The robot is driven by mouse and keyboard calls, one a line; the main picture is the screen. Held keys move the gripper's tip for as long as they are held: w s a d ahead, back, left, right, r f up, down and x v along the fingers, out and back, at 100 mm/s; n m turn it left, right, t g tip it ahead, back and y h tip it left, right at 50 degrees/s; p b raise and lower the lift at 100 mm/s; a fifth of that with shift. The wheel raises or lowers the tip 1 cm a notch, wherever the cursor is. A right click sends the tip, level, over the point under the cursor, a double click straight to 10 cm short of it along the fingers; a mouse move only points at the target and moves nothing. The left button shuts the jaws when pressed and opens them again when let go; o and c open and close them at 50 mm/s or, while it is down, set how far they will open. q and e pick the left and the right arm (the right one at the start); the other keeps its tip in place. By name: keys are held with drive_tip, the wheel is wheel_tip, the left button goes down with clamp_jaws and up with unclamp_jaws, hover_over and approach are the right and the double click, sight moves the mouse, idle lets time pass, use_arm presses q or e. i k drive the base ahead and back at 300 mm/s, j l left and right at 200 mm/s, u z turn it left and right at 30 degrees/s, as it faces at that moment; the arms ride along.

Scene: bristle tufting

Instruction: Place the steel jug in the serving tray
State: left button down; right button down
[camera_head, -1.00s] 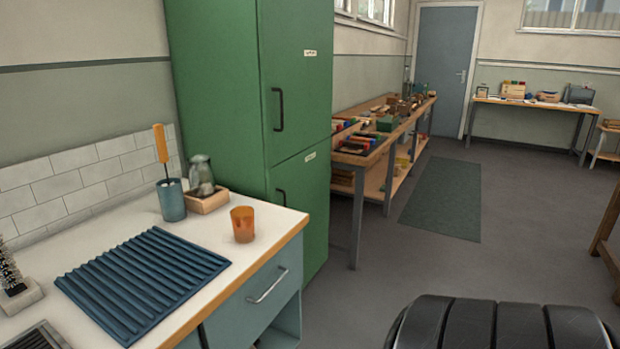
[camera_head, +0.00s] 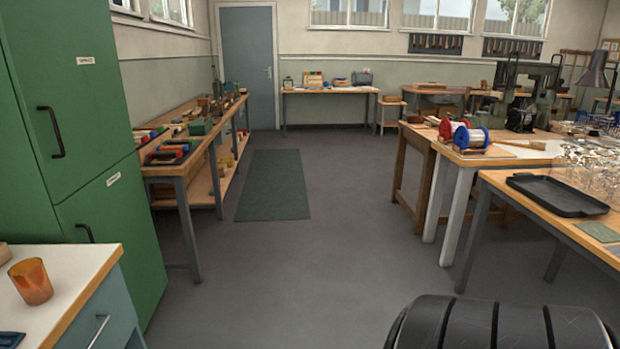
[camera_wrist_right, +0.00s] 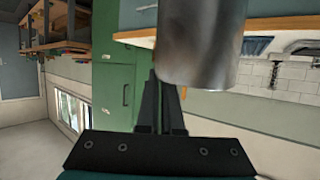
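The steel jug (camera_wrist_right: 203,40) fills the upper middle of the right wrist view as a shiny grey cylinder, partly cut off by the top edge. My right gripper (camera_wrist_right: 165,80) has its dark fingers close together against the jug, shut on it; the exact grip point is hidden behind the jug. The serving tray (camera_head: 558,194) is a flat black tray lying bare on the wooden table at the right of the head view. Neither gripper shows in the head view.
Glassware (camera_head: 592,165) stands behind the tray, and green mats (camera_head: 598,231) lie in front. Red and blue spools (camera_head: 462,135) sit on a neighbouring table. A green cabinet (camera_head: 85,130) and a counter with an orange cup (camera_head: 31,282) are at left. The middle floor is open.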

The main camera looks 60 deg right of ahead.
sight(550, 192)
drive_tip(key=l+z, duration=0.15)
drive_tip(key=z, duration=0.25)
drive_tip(key=l+z, duration=0.2)
drive_tip(key=z, duration=0.15)
drive_tip(key=l+z, duration=0.2)
drive_tip(key=z, duration=0.2)
drive_tip(key=l+z, duration=0.35)
drive_tip(key=i+l+z, duration=0.1)
drive_tip(key=l+z, duration=0.3)
drive_tip(key=i+l+z, duration=0.15)
drive_tip(key=z, duration=0.2)
drive_tip(key=i+l, duration=0.25)
drive_tip(key=l, duration=0.15)
drive_tip(key=i+l+z, duration=0.15)
drive_tip(key=l, duration=0.3)
drive_tip(key=i+l, duration=0.35)
drive_tip(key=l+z, duration=0.05)
